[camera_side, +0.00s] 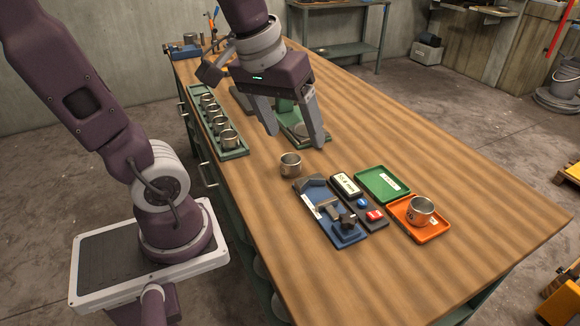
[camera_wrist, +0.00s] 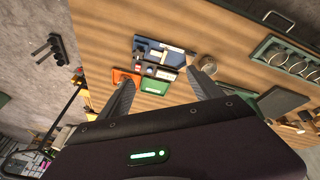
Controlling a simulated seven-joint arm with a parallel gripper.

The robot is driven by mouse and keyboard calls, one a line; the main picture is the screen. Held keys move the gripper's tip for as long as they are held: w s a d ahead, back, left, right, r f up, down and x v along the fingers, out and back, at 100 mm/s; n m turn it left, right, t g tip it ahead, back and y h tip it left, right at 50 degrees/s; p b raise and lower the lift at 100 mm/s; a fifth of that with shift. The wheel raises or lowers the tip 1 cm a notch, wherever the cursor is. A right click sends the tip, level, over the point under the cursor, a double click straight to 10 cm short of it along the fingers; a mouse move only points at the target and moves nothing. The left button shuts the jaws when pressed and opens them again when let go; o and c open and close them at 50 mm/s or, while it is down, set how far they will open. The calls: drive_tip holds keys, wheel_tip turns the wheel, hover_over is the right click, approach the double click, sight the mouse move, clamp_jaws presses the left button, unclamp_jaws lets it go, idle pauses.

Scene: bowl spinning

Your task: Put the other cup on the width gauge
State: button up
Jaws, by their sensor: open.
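A metal cup (camera_side: 291,165) stands upright on the bare wood, just behind the blue gauge fixture (camera_side: 345,236), which has grey jaws. Another metal cup (camera_side: 421,208) stands in the orange tray (camera_side: 435,232). Several more cups (camera_side: 229,138) stand in a row in the long green tray (camera_side: 238,154). My gripper (camera_side: 294,139) is open and empty, above the table and apart from the lone cup. In the wrist view the lone cup (camera_wrist: 208,61) shows beside the right fingertip. The gauge (camera_wrist: 148,46) lies ahead between the fingers. The cup in the orange tray cannot be made out there.
A dark box (camera_side: 347,184) with a label and blue and red buttons sits beside the gauge. The table's right side is clear.

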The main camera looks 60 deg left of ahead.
drive_tip(key=w+a+f+n+g, duration=0.1)
drive_tip(key=w+a+f+n, duration=0.2)
drive_tip(key=w+a+n, duration=0.15)
drive_tip(key=n+g, duration=0.3)
drive_tip(key=n, duration=0.7)
approach(292, 159)
wheel_tip(292, 159, down, 2)
drive_tip(key=s+d, duration=0.2)
drive_tip(key=d, duration=0.1)
drive_tip(key=f, duration=0.7)
drive_tip(key=shift+w+a, duration=0.25)
drive_tip(key=shift+a, duration=0.15)
drive_tip(key=shift+r, duration=0.1)
drive_tip(key=c, duration=1.6)
drive_tip(key=shift+o, duration=0.2)
drive_tip(key=shift+r+m, duration=0.25)
drive_tip(key=shift+r, duration=0.15)
wheel_tip(292, 159, up, 9)
drive_tip(key=w+d+f+m, duration=0.1)
drive_tip(key=d+m, duration=0.5)
drive_tip(key=w+d+f+m, duration=0.1)
drive_tip(key=d+m, duration=0.4)
drive_tip(key=m, duration=0.2)
drive_tip(key=w+d+f+m, duration=0.1)
drive_tip(key=d+m, duration=0.5)
drive_tip(key=m, duration=0.1)
drive_tip(key=shift+w+d+f, duration=0.1)
drive_tip(key=shift+d+f, duration=0.05)
drive_tip(key=shift+d, duration=0.15)
